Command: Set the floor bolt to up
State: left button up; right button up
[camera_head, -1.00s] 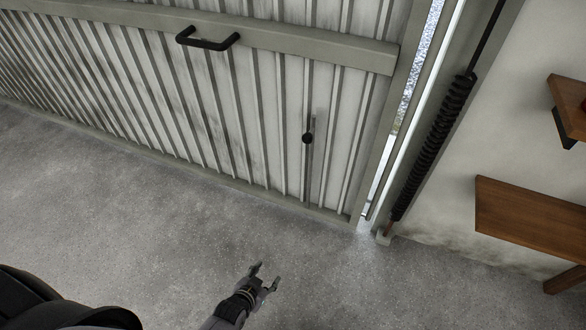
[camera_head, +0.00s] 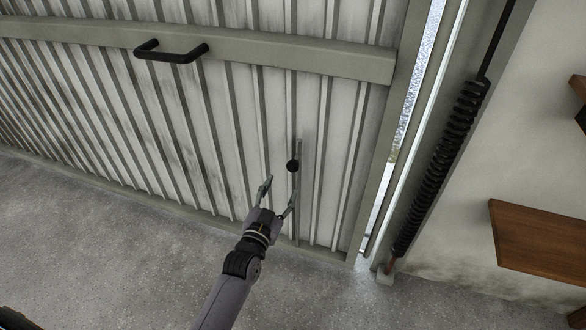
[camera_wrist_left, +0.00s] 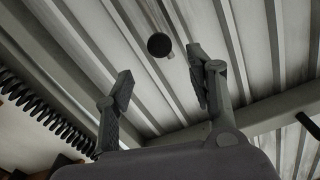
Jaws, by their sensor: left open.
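The floor bolt is a thin vertical rod (camera_head: 298,190) on the lower part of the corrugated door, with a round black knob (camera_head: 292,166). My left gripper (camera_head: 279,190) is open just below and to the left of the knob, near the door. In the left wrist view the knob (camera_wrist_left: 159,45) shows beyond the two spread fingertips (camera_wrist_left: 161,85), apart from both, nearer the right finger. Nothing is between the fingers. My right gripper is not in view.
The door (camera_head: 225,120) has a black handle (camera_head: 172,52) on its crossbar. A black coil spring (camera_head: 440,165) runs beside the door's right edge. A wooden shelf (camera_head: 540,243) stands at the right. The grey floor (camera_head: 120,250) in front is clear.

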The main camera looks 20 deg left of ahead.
aim_at(291, 170)
pick_arm(q)
jog(key=w+b, duration=0.1)
jog(key=w, duration=0.6)
jog(key=shift+w+d+f+b, duration=0.1)
jog(key=shift+w+b, duration=0.15)
jog(key=shift+b, duration=0.1)
jog(key=shift+w+b, duration=0.3)
jog(key=shift+w, duration=1.35)
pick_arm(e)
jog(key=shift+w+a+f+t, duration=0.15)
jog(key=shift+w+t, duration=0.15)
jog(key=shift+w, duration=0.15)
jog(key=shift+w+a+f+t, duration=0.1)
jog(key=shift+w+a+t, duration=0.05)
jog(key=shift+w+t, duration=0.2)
pick_arm(q)
jog(key=shift+c, duration=0.5)
grip_shut()
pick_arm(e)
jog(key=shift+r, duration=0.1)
